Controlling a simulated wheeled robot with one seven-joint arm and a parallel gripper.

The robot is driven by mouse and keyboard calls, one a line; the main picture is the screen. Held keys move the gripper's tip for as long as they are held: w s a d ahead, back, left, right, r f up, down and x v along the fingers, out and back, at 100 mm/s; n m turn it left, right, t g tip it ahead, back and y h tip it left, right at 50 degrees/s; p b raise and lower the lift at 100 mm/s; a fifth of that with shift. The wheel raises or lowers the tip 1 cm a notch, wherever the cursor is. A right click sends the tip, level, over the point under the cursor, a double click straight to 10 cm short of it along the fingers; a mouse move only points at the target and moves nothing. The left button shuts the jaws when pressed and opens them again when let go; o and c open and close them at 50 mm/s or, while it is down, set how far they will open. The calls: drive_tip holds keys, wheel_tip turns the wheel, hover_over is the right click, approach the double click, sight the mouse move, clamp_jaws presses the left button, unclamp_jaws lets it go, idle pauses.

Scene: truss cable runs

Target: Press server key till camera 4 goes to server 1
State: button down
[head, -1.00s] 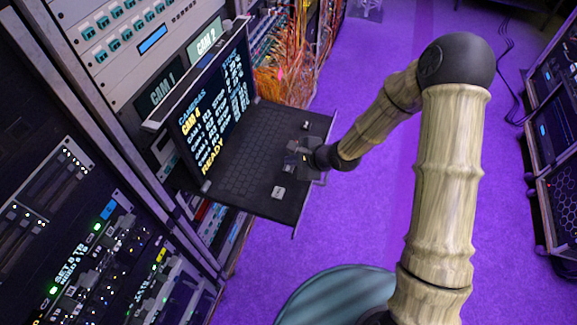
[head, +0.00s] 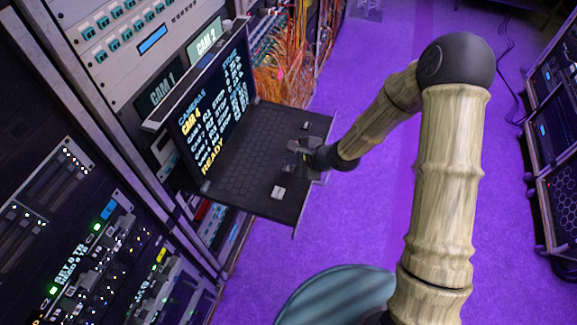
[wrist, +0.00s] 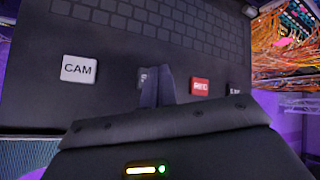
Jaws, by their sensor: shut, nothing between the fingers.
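The screen (head: 212,105) of the pull-out console reads CAMERAS, with CAM 4 in yellow, white rows of camera lines too small to read surely, and READY in yellow at the bottom. My gripper (wrist: 157,87) is shut and empty over the front strip of the keyboard tray; it also shows in the head view (head: 293,145). Its fingers partly cover a dark key (wrist: 142,77) whose label shows only an S. I cannot tell whether they touch it. The white CAM key (wrist: 78,68) is to the left, and the red REC key (wrist: 201,90) is close on the right.
Another key (wrist: 234,88) is partly hidden at the right. Orange cables (head: 283,80) hang behind the tray (head: 262,206). Equipment racks stand left and right. The purple floor (head: 375,200) beside the tray is clear.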

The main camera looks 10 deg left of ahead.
sight(292, 169)
drive_tip(key=shift+f, duration=0.15)
drive_tip(key=shift+f, duration=0.3)
drive_tip(key=shift+f, duration=0.4)
idle(0.8)
drive_tip(key=shift+r, duration=0.1)
drive_tip(key=shift+r+p, duration=0.75)
wheel_tip(292, 169, up, 5)
drive_tip(key=p, duration=0.5)
idle(3.2)
